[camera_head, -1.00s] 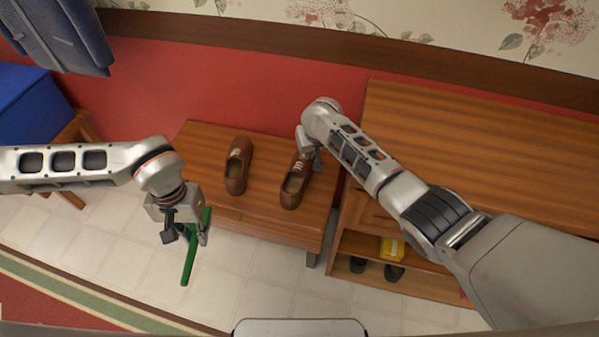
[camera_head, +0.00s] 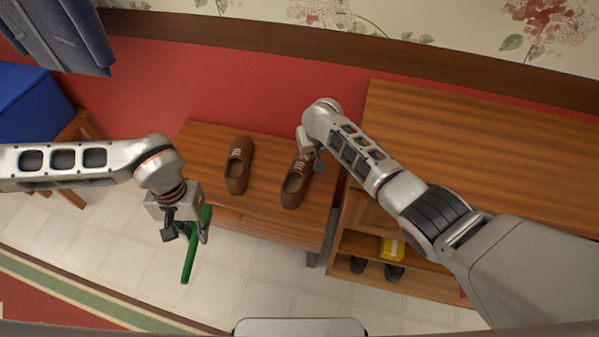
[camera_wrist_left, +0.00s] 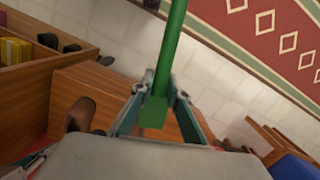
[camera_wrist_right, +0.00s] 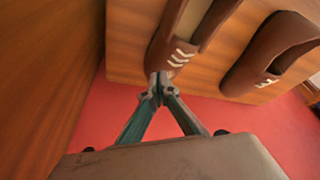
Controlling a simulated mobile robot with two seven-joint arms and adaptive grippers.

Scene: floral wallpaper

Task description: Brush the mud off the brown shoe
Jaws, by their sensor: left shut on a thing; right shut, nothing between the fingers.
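Two brown shoes with pale laces stand on a low wooden bench (camera_head: 265,205): a left shoe (camera_head: 239,172) and a right shoe (camera_head: 295,188). I cannot make out mud on either. My left gripper (camera_head: 187,234) is shut on a green brush (camera_head: 188,262), held in front of the bench's left end, apart from the shoes. The brush's long green handle also shows in the left wrist view (camera_wrist_left: 172,40). My right gripper (camera_wrist_right: 160,88) is shut and empty, its tips at the laced toe end of the right shoe (camera_wrist_right: 178,42); whether they touch it is unclear.
A taller wooden cabinet (camera_head: 480,140) stands close to the bench's right, with dark shoes (camera_head: 394,272) and a yellow box (camera_head: 391,248) on its shelves. A red wall (camera_head: 240,90) is behind. A blue box (camera_head: 30,105) is at the left. The tiled floor (camera_head: 270,290) in front is clear.

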